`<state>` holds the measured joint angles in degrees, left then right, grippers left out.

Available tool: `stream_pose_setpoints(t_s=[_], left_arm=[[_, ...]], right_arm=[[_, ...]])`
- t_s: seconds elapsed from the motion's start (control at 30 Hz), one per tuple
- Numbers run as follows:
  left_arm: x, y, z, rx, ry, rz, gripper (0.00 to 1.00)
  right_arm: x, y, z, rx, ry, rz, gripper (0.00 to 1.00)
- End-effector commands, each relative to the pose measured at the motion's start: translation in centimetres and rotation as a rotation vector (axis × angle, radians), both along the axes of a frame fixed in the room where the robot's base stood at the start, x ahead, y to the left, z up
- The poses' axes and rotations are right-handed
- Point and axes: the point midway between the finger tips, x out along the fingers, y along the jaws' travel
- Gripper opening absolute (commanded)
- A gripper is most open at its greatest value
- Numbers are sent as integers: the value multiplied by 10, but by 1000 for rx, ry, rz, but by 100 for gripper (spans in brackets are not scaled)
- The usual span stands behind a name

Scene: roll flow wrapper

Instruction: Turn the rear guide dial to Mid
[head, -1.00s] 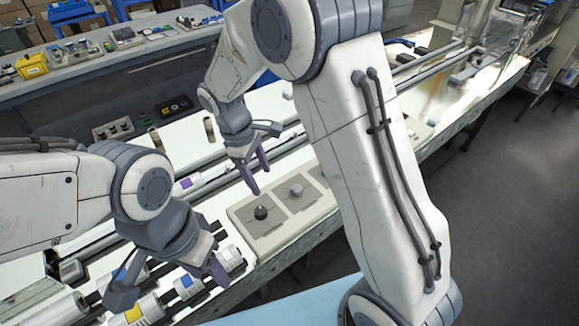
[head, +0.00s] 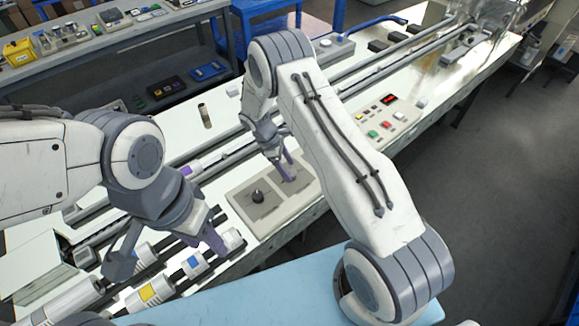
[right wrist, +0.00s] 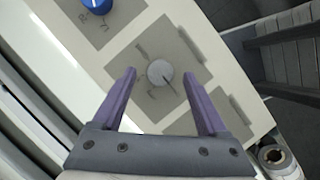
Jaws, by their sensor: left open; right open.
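The dark dial (head: 258,196) is on the left. A pale grey round dial (right wrist: 159,73) with a thin dark pointer line toward the lower right shows in the right wrist view. My right gripper (head: 285,168) is open over that dial's plate, its purple fingers on either side of the dial in the wrist view (right wrist: 160,84); contact cannot be told. A blue dial (right wrist: 121,8) is cut off at the top. Plate lettering is too small to read. My left gripper (head: 168,252) is open above the rolls.
Several white rolls with coloured labels, one yellow-marked (head: 150,293), lie under my left gripper. Long rails run along the bench behind the panel. A button box (head: 380,125) with a red display stands right of the panel. A light blue surface (head: 270,291) is in front.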

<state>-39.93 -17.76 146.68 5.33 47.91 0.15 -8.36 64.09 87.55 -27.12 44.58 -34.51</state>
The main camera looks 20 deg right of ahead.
Motion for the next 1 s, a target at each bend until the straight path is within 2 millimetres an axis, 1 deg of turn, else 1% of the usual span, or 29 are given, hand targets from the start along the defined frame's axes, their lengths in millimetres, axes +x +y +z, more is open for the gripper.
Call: stream_pose_setpoints(t_s=[0.03,0.2,0.47,0.5,0.57,0.6,0.67,1.0], left_arm=[[0,0,4,0,0,0,50],[0,0,5,0,0,0,50],[0,0,5,0,0,0,50],[0,0,5,0,0,0,50],[0,0,5,0,0,0,50],[0,0,5,0,0,0,50],[0,0,5,0,0,0,50],[0,0,0,0,0,0,50]], right_arm=[[-2,-2,-4,0,2,-2,76],[-2,-5,-14,1,-1,-1,76],[-2,-5,-15,0,-2,-1,76],[-2,-5,-15,0,-2,-1,61],[-3,-5,-15,0,-2,-1,38],[-3,-5,-15,1,-1,-1,22],[-3,-5,-15,1,-1,-1,0],[-2,-6,-16,0,-2,-40,0]])
